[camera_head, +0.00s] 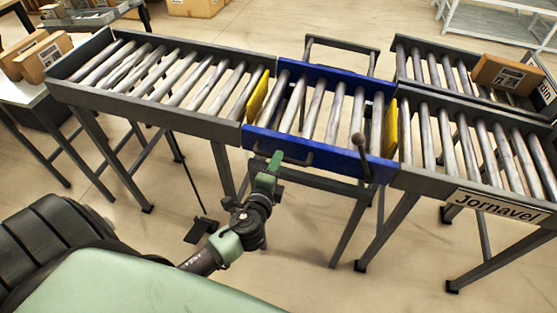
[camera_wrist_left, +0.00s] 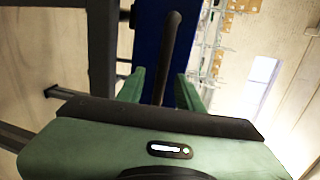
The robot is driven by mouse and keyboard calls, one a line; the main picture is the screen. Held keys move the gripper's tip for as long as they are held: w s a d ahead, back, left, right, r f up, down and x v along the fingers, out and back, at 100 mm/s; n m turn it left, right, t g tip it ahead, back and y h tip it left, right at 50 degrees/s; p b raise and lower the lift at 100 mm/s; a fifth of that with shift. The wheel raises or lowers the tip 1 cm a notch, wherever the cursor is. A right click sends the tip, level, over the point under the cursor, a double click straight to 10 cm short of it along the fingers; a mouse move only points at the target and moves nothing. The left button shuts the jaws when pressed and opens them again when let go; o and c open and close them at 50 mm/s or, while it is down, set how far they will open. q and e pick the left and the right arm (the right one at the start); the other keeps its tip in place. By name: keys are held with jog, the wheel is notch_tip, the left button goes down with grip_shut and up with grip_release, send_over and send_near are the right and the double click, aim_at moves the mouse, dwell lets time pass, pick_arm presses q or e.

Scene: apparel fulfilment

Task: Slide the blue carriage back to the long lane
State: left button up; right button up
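The blue carriage (camera_head: 318,155), topped with grey rollers, sits between a roller lane on the left (camera_head: 150,97) and roller lanes on the right. Its front edge looks roughly in line with the left lane and the front right lane (camera_head: 430,180). Yellow plates stand at its left end (camera_head: 257,97) and right end (camera_head: 390,128). A dark handle bar (camera_head: 300,160) is on its front face. My left gripper (camera_head: 275,161) is at the bar's left part. In the left wrist view the bar (camera_wrist_left: 169,50) runs between the open green fingers (camera_wrist_left: 162,92). My right gripper is out of view.
A dark lever with a round knob (camera_head: 358,139) rises at the carriage's front right. A cardboard box (camera_head: 507,74) sits on the rear right lane. More boxes (camera_head: 43,57) stand on a table at far left.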

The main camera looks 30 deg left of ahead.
pick_arm(q)
jog(key=v, duration=0.5)
jog(key=shift+s+b, duration=0.2)
jog(key=shift+b, duration=0.1)
jog(key=s+f+n+g+h, duration=0.1)
jog(key=s+f+n+g, duration=0.2)
jog(key=f, duration=0.8)
jog(key=s+f+g+h, duration=0.1)
jog(key=s+f+g, duration=0.1)
jog(key=s+f, duration=0.6)
jog(key=s+f+n+g, duration=0.2)
jog(key=f+g, duration=0.1)
jog(key=f, duration=1)
jog(key=s+d+f+n+g, duration=0.1)
jog(key=s+f+n+g, duration=0.1)
jog(key=s+f, duration=0.3)
jog(key=s+d+f+n+g+h, duration=0.1)
jog(key=s+f, duration=0.4)
jog(key=s, duration=0.7)
jog(key=s+d+f+n+g+h, duration=0.1)
jog(key=s+f+n+g, duration=0.2)
jog(key=s+f+n, duration=0.2)
jog(key=s, duration=0.3)
jog(key=shift+s, duration=0.2)
jog(key=shift+d, duration=0.1)
